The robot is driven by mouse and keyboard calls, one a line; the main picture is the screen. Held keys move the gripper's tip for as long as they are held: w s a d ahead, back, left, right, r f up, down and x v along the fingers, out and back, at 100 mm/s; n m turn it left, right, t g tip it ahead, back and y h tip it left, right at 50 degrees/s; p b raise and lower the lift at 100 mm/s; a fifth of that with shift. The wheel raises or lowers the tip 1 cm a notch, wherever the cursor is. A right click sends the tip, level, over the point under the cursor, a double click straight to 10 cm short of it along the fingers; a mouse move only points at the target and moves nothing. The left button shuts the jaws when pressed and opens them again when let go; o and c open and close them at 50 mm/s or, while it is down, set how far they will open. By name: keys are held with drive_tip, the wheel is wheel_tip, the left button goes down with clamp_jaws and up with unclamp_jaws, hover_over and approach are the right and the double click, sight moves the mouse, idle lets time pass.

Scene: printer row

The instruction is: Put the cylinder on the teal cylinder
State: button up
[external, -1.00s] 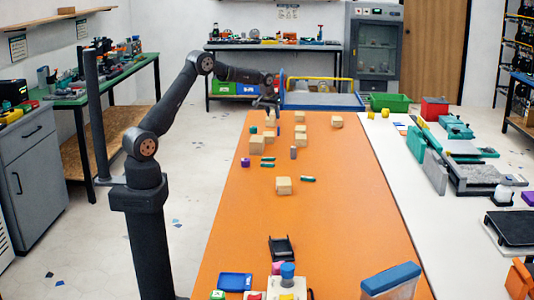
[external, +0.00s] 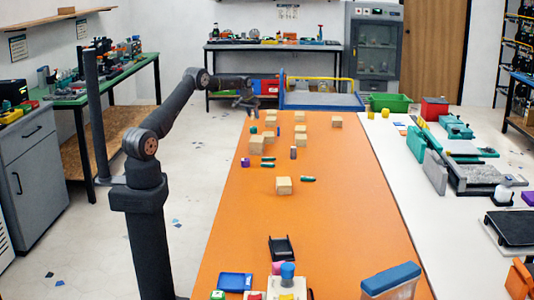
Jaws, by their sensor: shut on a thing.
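My gripper (external: 248,105) is at the far end of the orange table, above its left far corner. It is shut on a small piece, taken as the cylinder, which is too small and blurred to make out. A small teal piece (external: 254,129), likely the teal cylinder, stands on the table just below and nearer than my gripper. It is apart from the gripper. Several dark green pieces lie on the table, one of them (external: 307,179) right of a wooden block.
Several wooden blocks (external: 284,185) stand on the orange table (external: 330,225), some close to the teal piece. A purple piece (external: 245,162) and a narrow upright piece (external: 293,153) stand nearby. A black holder (external: 282,249) is nearer. The table's right middle is clear.

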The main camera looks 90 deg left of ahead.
drive_tip(key=shift+s+a+f, duration=0.1)
drive_tip(key=shift+a+f, duration=0.05)
drive_tip(key=shift+f, duration=1.95)
drive_tip(key=shift+f, duration=0.15)
drive_tip(key=o, duration=0.9)
drive_tip(key=shift+o, duration=0.2)
drive_tip(key=v, duration=1.2)
